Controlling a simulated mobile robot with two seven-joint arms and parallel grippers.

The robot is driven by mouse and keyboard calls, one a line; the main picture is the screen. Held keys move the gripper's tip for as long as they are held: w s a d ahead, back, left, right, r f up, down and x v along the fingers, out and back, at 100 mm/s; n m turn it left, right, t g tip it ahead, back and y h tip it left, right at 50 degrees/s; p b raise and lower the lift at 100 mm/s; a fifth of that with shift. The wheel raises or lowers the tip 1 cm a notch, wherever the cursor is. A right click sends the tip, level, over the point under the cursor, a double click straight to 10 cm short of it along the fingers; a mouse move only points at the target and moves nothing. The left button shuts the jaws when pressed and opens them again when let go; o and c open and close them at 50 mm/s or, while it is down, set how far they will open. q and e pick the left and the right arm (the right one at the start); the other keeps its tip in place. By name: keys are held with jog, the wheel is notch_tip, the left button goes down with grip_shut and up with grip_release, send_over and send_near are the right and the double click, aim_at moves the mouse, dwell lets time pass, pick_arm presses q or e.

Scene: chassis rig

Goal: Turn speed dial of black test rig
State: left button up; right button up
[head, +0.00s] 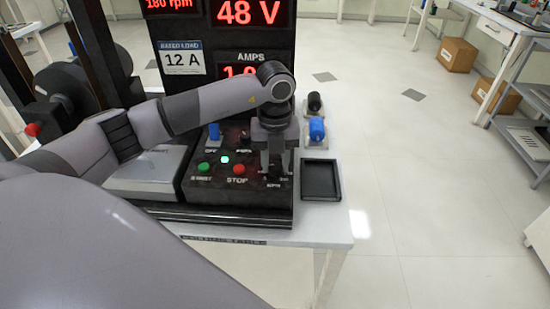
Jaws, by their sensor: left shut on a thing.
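The black test rig (243,206) stands on a white table, with a sloped control panel low on its front. The panel has a green button (203,167), a lit green lamp (225,160), a red stop button (239,169) and a blue switch (214,131). My left gripper (274,174) points down at the panel's right side, its fingers shut on a dark dial there. The fingers mostly hide the dial, and its small label is too blurred to read. My right gripper is out of view.
The display (245,13) reads 48 V and 180 rpm; the amps figure is partly hidden by my left arm. An empty black tray (335,180) lies right of the panel. Blue (317,128) and black (314,102) cylindrical parts stand behind it. Open floor lies to the right.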

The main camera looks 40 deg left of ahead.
aim_at(275, 165)
pick_arm(q)
jog(key=n, duration=0.3)
jog(key=shift+r+n+p, duration=0.1)
jog(key=shift+n+p, duration=0.2)
jog(key=shift+p, duration=0.1)
jog(key=shift+w+n+p, duration=0.1)
jog(key=shift+n+p, duration=0.35)
jog(key=shift+n, duration=1.45)
jog(key=o, duration=1)
jog(key=shift+o, duration=0.2)
jog(key=shift+r+b, duration=0.45)
jog(key=shift+r, duration=3.1)
jog(key=shift+f, duration=0.1)
